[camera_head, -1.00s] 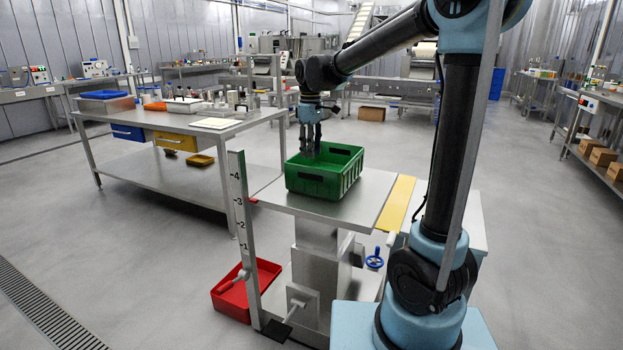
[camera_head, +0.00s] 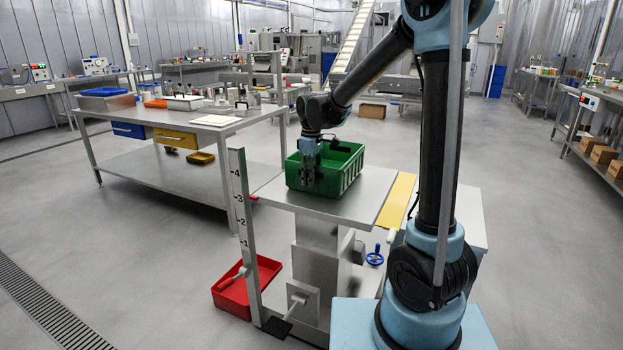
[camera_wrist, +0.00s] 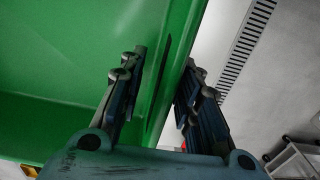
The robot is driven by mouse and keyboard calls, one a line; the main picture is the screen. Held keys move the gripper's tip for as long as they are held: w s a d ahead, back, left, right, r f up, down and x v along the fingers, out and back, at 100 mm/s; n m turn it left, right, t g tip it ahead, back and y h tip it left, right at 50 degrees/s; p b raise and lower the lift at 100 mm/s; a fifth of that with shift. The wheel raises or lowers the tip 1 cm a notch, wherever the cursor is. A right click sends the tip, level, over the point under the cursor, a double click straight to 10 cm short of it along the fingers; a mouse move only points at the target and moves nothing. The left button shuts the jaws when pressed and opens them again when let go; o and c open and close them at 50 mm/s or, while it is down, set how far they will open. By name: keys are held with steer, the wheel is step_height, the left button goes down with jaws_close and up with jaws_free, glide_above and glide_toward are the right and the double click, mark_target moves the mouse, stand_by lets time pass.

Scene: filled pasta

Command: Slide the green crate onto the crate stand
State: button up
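The green crate (camera_head: 345,178) stands upright and looks empty on a steel lift table (camera_head: 370,202). My gripper (camera_head: 312,182) reaches down over the crate's near left wall in the head view. In the wrist view the fingers (camera_wrist: 160,98) straddle the green wall (camera_wrist: 181,85), one inside the crate and one outside. Gaps show between the fingers and the wall, so it looks open around it. A yellow strip (camera_head: 397,198) lies along the table's right edge. A grey surface (camera_head: 468,213) beyond it, partly hidden by my arm, may be the crate stand.
A height gauge (camera_head: 241,205) marked 1 to 4 stands at the table's left. A blue handwheel (camera_head: 375,256) is under its right side. A red crate (camera_head: 247,287) lies on the floor. A workbench (camera_head: 195,125) stands behind left. Open floor lies beyond.

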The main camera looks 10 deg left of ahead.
jaws_close()
